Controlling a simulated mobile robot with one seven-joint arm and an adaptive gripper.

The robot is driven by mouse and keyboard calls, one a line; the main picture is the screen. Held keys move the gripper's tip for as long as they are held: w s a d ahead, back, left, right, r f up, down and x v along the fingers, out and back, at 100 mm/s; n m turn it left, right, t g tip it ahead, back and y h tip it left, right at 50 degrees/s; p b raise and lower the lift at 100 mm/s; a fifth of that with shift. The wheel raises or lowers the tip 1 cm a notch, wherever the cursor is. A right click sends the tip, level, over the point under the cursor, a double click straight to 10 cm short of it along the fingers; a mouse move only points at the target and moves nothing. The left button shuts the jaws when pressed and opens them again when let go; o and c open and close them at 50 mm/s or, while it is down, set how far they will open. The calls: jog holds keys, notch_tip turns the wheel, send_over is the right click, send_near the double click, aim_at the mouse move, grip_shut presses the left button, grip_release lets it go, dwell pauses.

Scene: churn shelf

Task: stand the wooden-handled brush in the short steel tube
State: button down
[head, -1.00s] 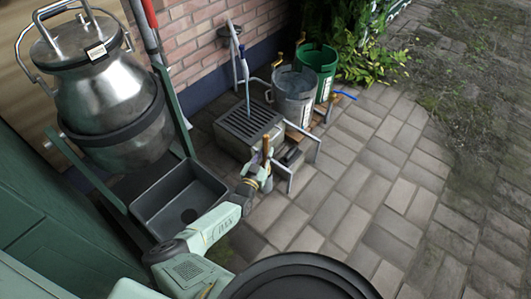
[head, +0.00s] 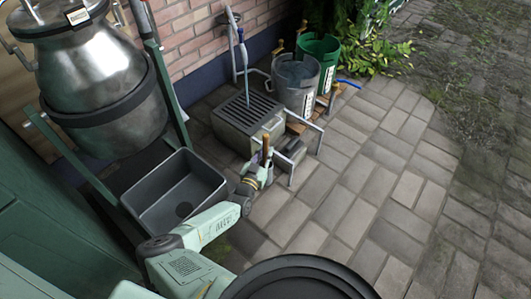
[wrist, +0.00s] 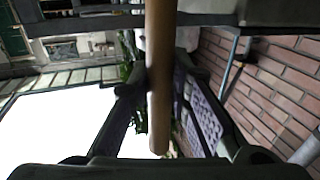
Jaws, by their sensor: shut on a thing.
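The wooden-handled brush is in my gripper (head: 262,165). Its light brown handle (head: 265,146) points up in the head view, and the handle (wrist: 158,80) runs down the middle of the wrist view between the fingers. The brush's bristle end is not clear in either view. Grey steel tubes (head: 292,170) stand just right of my gripper, beside the grated block. I cannot tell from here which is the short one or see into its mouth. The handle shows apart from them.
A grated block (head: 232,126) stands behind my gripper, with a blue-handled tool (head: 244,70) upright by it. A grey bucket (head: 296,88) and green bucket (head: 322,52) are beyond. A dark basin (head: 172,192) and steel churn (head: 95,75) are left. Paving at right is clear.

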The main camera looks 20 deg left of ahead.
jog(key=shift+f, duration=0.1)
jog(key=c, duration=1.4)
grip_release()
jog(key=s, duration=1.2)
jog(key=shift+a, duration=0.2)
